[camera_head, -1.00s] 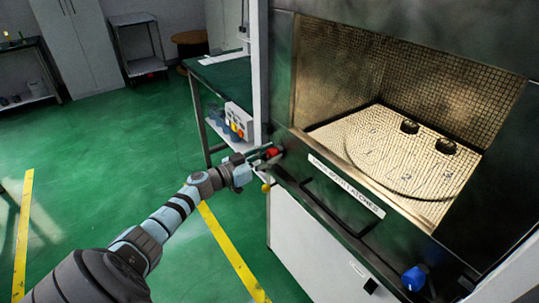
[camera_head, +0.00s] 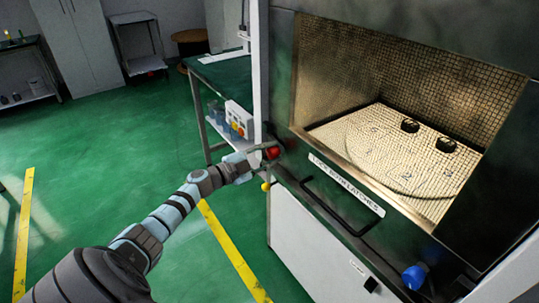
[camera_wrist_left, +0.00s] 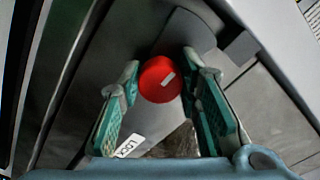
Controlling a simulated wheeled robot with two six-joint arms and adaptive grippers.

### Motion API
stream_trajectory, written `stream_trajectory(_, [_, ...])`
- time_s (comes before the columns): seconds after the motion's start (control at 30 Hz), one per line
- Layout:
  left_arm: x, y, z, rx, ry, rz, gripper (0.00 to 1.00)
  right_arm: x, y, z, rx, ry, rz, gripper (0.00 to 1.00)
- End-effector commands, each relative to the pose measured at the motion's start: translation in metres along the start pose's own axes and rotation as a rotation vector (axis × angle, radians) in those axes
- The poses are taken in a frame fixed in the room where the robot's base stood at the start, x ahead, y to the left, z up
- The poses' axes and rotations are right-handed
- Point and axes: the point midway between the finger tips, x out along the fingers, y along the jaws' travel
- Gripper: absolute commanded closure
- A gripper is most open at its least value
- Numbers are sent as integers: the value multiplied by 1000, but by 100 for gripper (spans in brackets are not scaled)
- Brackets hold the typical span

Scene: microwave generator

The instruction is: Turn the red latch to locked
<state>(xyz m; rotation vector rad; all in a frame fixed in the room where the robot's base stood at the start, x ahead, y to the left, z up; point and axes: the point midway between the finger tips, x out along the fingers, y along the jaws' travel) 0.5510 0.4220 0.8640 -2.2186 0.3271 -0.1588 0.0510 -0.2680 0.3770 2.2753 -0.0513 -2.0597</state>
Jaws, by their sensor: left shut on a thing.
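The red latch (camera_head: 272,152) is at the left front corner of the microwave generator (camera_head: 285,165). In the left wrist view the teal fingers of the left gripper (camera_wrist_left: 162,76) stand on either side of the knob. A small white label (camera_wrist_left: 130,145), apparently reading LOCK, is below the knob. My right gripper is not in view.
A blue knob (camera_head: 414,277) is at the chamber's right front. A black handle (camera_head: 335,208) runs along the front. A yellow ball (camera_head: 266,186) is just below the left gripper. A table with a control box (camera_head: 239,120) stands behind the arm. Green floor at the left is clear.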

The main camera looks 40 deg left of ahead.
Motion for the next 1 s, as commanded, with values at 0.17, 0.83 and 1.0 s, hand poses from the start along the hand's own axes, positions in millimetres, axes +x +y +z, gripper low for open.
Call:
stream_trajectory(0.17, [0,1,1,159,-1,1,97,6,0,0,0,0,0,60])
stream_trajectory(0.83, [-1,0,1,515,-2,2,97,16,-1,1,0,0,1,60])
stream_trajectory(1.0, [-1,0,1,527,-1,3,97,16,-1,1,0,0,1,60])
